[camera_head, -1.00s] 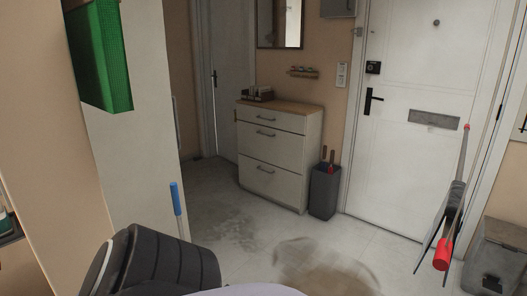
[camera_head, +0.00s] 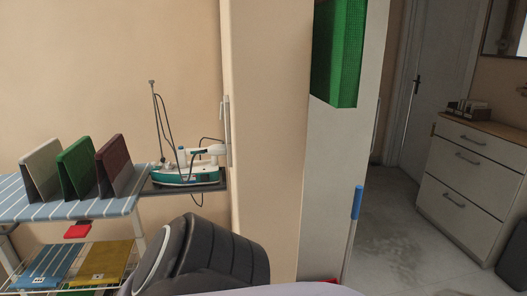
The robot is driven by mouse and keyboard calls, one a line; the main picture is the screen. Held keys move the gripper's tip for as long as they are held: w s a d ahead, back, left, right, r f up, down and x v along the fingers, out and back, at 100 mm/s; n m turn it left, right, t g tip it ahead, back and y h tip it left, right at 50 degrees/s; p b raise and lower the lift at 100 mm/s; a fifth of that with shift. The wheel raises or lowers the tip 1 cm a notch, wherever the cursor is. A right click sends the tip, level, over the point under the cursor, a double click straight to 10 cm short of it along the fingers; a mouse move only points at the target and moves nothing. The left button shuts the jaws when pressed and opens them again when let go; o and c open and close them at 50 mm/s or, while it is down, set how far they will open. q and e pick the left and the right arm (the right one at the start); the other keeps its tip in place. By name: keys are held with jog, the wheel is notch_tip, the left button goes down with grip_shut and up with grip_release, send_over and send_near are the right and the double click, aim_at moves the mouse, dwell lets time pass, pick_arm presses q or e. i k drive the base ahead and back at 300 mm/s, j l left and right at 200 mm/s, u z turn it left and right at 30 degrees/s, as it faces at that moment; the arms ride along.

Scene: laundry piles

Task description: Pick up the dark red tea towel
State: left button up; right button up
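The dark red tea towel (camera_head: 113,164) stands folded like a tent on the blue-and-white striped ironing board (camera_head: 66,209), at the left of the head view. It is the rightmost of three such towels. A green one (camera_head: 76,169) stands just left of it, and a pale grey one (camera_head: 41,175) stands further left. Neither of my grippers shows in the head view.
An iron (camera_head: 190,174) rests on a dark tray at the board's right end. A wire shelf below holds a blue cloth (camera_head: 50,262) and a yellow cloth (camera_head: 107,259). A wall end with a green hanging piece (camera_head: 338,55) and a dresser (camera_head: 470,185) are to the right.

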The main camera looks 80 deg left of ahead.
aim_at(114, 167)
jog(key=u, duration=3.6)
jog(key=i+j, duration=0.2)
jog(key=j, duration=0.15)
jog(key=i+j+u, duration=0.15)
jog(key=i+j, duration=0.1)
jog(key=j, duration=0.05)
